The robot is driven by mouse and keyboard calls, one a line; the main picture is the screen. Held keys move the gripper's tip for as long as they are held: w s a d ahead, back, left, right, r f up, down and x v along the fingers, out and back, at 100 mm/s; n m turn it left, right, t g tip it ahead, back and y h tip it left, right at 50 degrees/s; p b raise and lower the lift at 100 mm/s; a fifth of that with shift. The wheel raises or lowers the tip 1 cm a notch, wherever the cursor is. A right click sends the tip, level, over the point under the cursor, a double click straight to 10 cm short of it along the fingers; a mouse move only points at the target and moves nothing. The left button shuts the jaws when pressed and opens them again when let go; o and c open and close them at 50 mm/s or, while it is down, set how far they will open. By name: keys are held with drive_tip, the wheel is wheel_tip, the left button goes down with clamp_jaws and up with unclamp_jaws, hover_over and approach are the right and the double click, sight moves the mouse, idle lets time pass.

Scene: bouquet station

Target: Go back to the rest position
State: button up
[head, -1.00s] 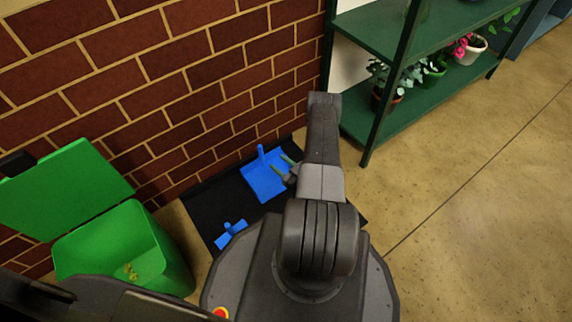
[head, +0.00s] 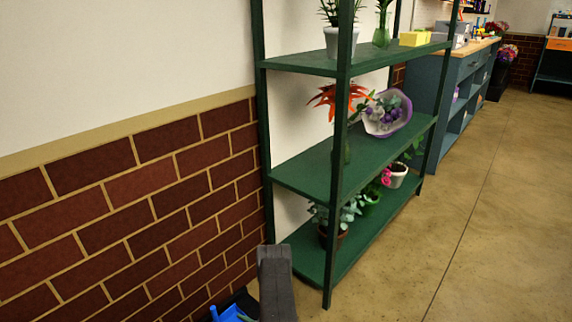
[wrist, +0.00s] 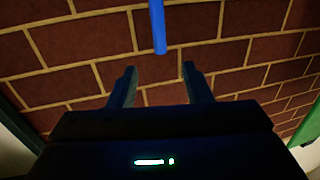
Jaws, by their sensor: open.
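My gripper (wrist: 158,88) shows in the wrist view with its two fingers apart and nothing between them. It faces the brick wall. A blue upright handle (wrist: 157,25) stands beyond the fingertips, apart from them. In the head view, part of my arm shows at the bottom centre; my gripper's fingers are not visible there. The blue dustpan (head: 231,313) is cut off at the bottom edge, beside my arm.
A green shelf rack (head: 325,168) with potted plants stands right of my arm, close to it. The brick wall (head: 120,235) is on the left. A blue-grey counter (head: 452,90) stands farther back. The floor (head: 480,210) on the right is clear.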

sight(215, 311)
drive_tip(key=b+x, duration=0.2)
drive_tip(key=x, duration=0.4)
drive_tip(key=b+x, duration=0.1)
drive_tip(key=x, duration=0.4)
drive_tip(key=shift+w+a+f+b, duration=0.15)
drive_tip(key=shift+a+f+b, duration=0.1)
drive_tip(key=shift+a+b, duration=0.1)
drive_tip(key=shift+d+r, duration=0.15)
drive_tip(key=shift+r, duration=0.3)
drive_tip(key=shift+f, duration=0.15)
